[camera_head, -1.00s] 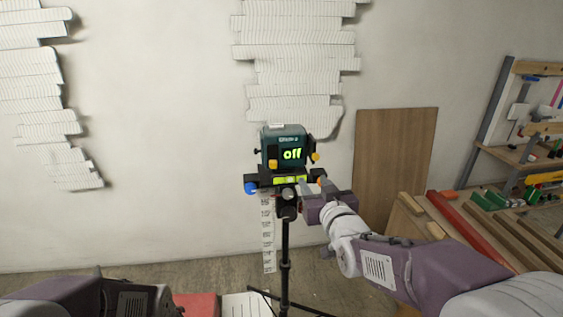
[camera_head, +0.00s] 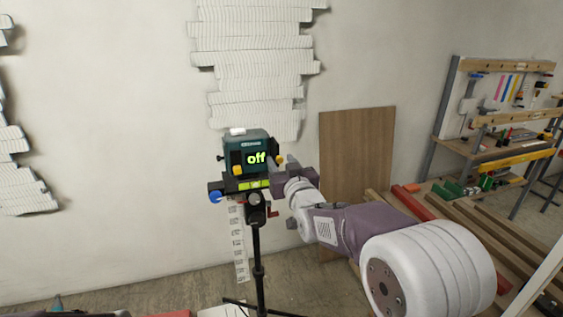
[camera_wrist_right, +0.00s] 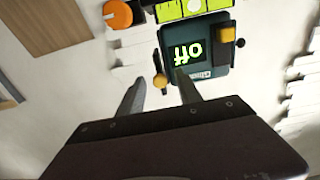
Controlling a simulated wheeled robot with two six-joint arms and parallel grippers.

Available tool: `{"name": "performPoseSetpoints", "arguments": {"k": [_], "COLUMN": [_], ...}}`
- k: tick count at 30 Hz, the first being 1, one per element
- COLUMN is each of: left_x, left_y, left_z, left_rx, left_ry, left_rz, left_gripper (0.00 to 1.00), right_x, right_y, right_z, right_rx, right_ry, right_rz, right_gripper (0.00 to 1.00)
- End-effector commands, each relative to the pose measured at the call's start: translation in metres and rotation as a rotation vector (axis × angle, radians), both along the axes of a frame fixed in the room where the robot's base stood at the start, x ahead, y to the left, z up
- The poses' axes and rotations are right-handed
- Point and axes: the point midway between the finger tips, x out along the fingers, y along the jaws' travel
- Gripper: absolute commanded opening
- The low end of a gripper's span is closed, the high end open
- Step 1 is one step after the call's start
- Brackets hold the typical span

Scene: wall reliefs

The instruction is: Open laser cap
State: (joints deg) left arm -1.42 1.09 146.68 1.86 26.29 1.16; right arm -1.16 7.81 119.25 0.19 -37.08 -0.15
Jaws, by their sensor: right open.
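A dark green laser level (camera_head: 247,145) stands upright on a black tripod (camera_head: 258,255), its display reading "off". It also shows upside down in the right wrist view (camera_wrist_right: 215,72). A black side part with a yellow knob (camera_wrist_right: 160,81) sticks out at the device's side. My right gripper (camera_head: 283,167) is at the device's right side. In the right wrist view its two fingers (camera_wrist_right: 161,90) are apart, with the yellow knob appearing between their tips; I cannot tell whether they touch it. I cannot make out a separate cap. My left gripper is not in view.
A yellow-green bubble level (camera_head: 254,184) and a blue knob (camera_head: 215,197) sit on the mount below the device. A wooden board (camera_head: 355,150) leans on the wall behind my right arm. Planks and a tool bench (camera_head: 490,145) stand at the right.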

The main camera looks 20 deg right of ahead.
Motion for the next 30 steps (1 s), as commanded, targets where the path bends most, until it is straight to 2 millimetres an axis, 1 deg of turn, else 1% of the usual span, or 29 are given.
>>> {"name": "performPoseSetpoints", "arguments": {"k": [5, 6, 8, 9, 10, 30], "left_x": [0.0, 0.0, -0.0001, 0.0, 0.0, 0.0], "left_y": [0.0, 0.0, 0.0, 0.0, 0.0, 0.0], "left_z": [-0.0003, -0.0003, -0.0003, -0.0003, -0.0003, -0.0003], "left_rx": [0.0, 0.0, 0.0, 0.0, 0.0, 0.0], "left_ry": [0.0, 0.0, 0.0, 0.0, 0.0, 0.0], "left_rz": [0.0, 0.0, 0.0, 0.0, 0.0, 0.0], "left_gripper": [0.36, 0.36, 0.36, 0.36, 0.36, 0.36], "right_x": [0.0, -0.0001, -0.0001, -0.0002, -0.0002, -0.0003], "right_y": [0.0, 0.0, 0.0, 0.0, 0.0001, 0.0001], "right_z": [-0.0003, -0.0003, -0.0003, -0.0003, -0.0003, -0.0005], "right_rx": [0.0, 0.0, 0.0, 0.0, 0.0, 0.0], "right_ry": [0.0, 0.0, 0.0, 0.0, 0.0, 0.001], "right_rz": [0.0, 0.0, 0.0, 0.0, 0.0, 0.0], "right_gripper": [0.41, 0.3, 0.14, 0.02, 0.0, 0.0]}}
